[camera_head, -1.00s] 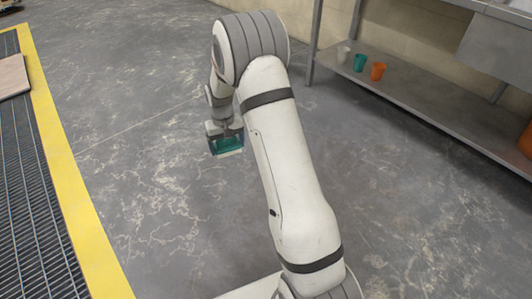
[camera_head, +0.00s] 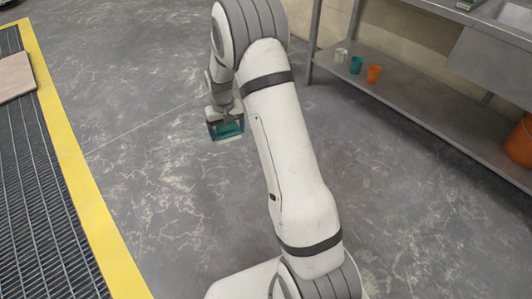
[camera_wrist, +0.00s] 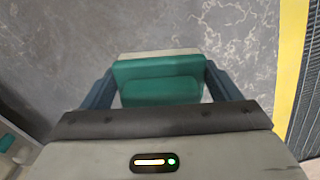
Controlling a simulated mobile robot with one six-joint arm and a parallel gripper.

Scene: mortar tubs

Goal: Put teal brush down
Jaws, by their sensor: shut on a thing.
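The teal brush (camera_head: 228,131) is held in my gripper (camera_head: 226,123), above the grey concrete floor at the centre-left of the head view. In the wrist view the teal brush (camera_wrist: 160,80) sits between the two dark fingers of my gripper (camera_wrist: 160,88), which are shut on its sides. A pale strip runs along the brush's far edge. The floor shows beyond it, and the brush looks clear of it, though the exact height is hard to tell.
A metal shelf (camera_head: 430,115) on the right holds a white cup (camera_head: 341,55), a teal cup (camera_head: 356,65) and an orange cup (camera_head: 374,74). An orange bucket (camera_head: 519,143) stands at far right. A yellow-edged grating (camera_head: 45,220) lies left, with a board (camera_head: 14,77). Floor between is clear.

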